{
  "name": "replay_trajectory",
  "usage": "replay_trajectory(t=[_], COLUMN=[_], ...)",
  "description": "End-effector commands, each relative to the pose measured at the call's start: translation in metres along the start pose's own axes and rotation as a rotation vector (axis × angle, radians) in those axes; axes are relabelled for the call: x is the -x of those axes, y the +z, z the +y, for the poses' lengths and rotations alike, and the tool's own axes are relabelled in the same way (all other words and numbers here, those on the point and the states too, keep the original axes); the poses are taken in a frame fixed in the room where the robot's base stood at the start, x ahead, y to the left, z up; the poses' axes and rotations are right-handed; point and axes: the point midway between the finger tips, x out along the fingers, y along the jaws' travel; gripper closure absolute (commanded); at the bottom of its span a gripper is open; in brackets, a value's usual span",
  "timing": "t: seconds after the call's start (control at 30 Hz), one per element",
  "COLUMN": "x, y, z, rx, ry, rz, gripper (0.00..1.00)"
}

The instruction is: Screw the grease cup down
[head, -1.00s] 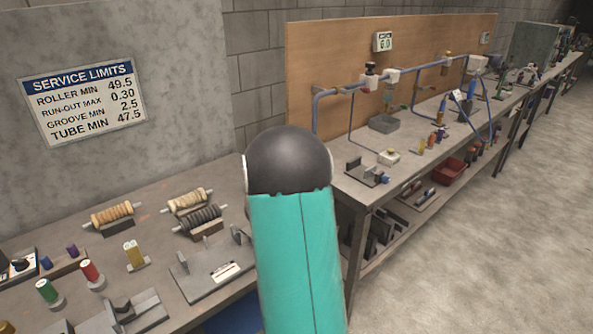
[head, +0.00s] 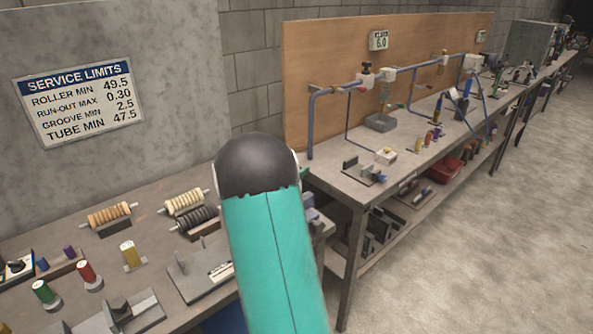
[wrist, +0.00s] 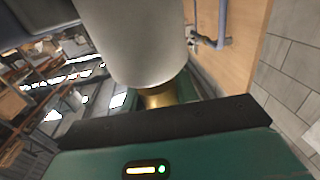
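In the head view my teal arm with its dark round joint rises in front of the benches and hides part of them. My gripper's fingers do not show there. In the wrist view a green housing with small lights and a dark bar (wrist: 165,122) fills the bottom. A pale grey cylinder with a brass-coloured neck (wrist: 168,96) stands close above the bar. I cannot tell whether this is the grease cup or a part of my own arm. No grease cup can be made out for sure in the head view.
A pipe run with a red-marked valve (head: 366,72) hangs on a wooden board (head: 340,40) behind the right bench. The near left bench carries rollers (head: 185,202), spools and a yellow block (head: 131,254). A grey tray (head: 380,122) lies under the pipe. The concrete floor (head: 450,270) is clear on the right.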

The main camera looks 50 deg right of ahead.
Motion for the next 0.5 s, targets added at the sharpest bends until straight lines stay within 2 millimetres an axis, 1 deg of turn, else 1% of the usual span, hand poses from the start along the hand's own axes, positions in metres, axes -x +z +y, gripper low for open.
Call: replay_trajectory(t=[0.03, 0.07, 0.1, 0.37, 0.5], x=[0.0003, 0.0003, 0.0003, 0.0003, 0.0083], y=[0.0007, 0.0006, 0.0006, 0.0003, 0.0], z=[-0.0005, -0.0005, -0.0005, -0.0002, -0.001], rx=[0.0, 0.0, 0.0, 0.0, 0.0], ry=[-0.002, -0.002, -0.002, -0.001, -0.003], rz=[-0.001, -0.001, -0.001, -0.001, 0.0], gripper=[0.63, 0.57, 0.49, 0.48, 0.48])
